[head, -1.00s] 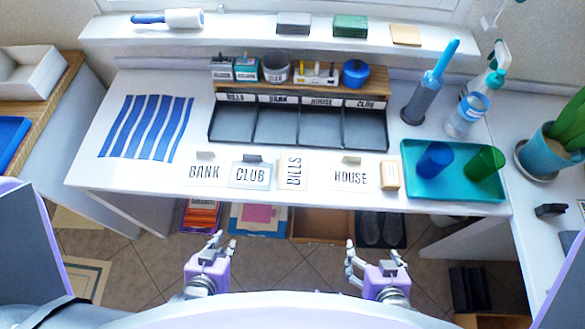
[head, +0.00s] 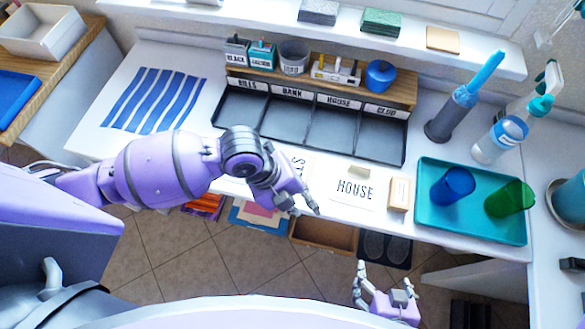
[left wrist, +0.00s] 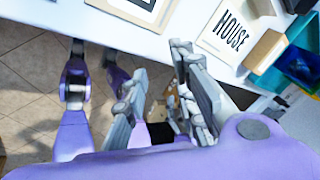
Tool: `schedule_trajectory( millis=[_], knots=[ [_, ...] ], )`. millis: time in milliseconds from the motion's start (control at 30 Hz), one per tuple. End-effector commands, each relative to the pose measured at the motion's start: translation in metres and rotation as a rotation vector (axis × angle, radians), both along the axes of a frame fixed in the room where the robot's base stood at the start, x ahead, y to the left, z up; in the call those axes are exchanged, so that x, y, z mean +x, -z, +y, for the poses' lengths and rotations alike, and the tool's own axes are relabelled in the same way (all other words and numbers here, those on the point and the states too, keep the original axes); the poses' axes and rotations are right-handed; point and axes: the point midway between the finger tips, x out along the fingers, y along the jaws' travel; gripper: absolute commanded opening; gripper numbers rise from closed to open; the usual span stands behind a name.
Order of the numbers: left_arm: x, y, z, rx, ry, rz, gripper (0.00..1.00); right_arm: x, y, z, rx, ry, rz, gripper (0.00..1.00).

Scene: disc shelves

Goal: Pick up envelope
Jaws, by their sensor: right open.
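The HOUSE envelope (head: 355,190) lies flat near the desk's front edge, and it also shows in the left wrist view (left wrist: 230,38). The BILLS envelope (head: 299,163) is mostly hidden behind my left arm in the head view. The BANK and CLUB envelopes are hidden there by the arm. My left gripper (head: 304,210) hangs at the desk's front edge, left of and below the HOUSE envelope. Its fingers (left wrist: 158,90) are apart with nothing between them. My right gripper (head: 383,283) is open and empty, low in front of the desk.
A black sorter (head: 262,126) with labelled compartments stands behind the envelopes. A small wooden block (head: 399,194) sits right of HOUSE. A teal tray (head: 452,221) holds a blue cup (head: 453,186) and a green cup (head: 508,198). A striped blue sheet (head: 152,98) lies at left.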

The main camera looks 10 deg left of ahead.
Motion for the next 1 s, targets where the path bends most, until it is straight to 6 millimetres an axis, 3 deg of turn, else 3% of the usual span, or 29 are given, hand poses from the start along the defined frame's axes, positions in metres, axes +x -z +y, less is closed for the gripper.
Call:
schedule_trajectory(
  millis=[33, 200, 400, 567, 1000],
  knots=[
    [0.018, -0.004, 0.015, 0.040, 0.112, -0.045, 0.26, -0.001, 0.001, -0.003, -0.005, 0.000, 0.003, 0.85],
    [0.062, -0.025, 0.061, 0.136, 0.431, -0.138, 0.26, -0.003, 0.002, -0.008, -0.013, -0.001, 0.006, 0.85],
    [0.099, -0.052, 0.100, 0.193, 0.616, -0.196, 0.26, -0.003, 0.003, -0.008, -0.013, -0.001, 0.007, 0.85],
    [0.107, -0.055, 0.108, 0.202, 0.657, -0.207, 0.26, -0.003, 0.003, -0.008, -0.014, -0.002, 0.006, 0.85],
    [0.109, -0.003, 0.091, 0.202, 0.659, -0.211, 0.26, 0.004, -0.005, -0.007, -0.012, -0.005, -0.009, 0.85]
  ],
)
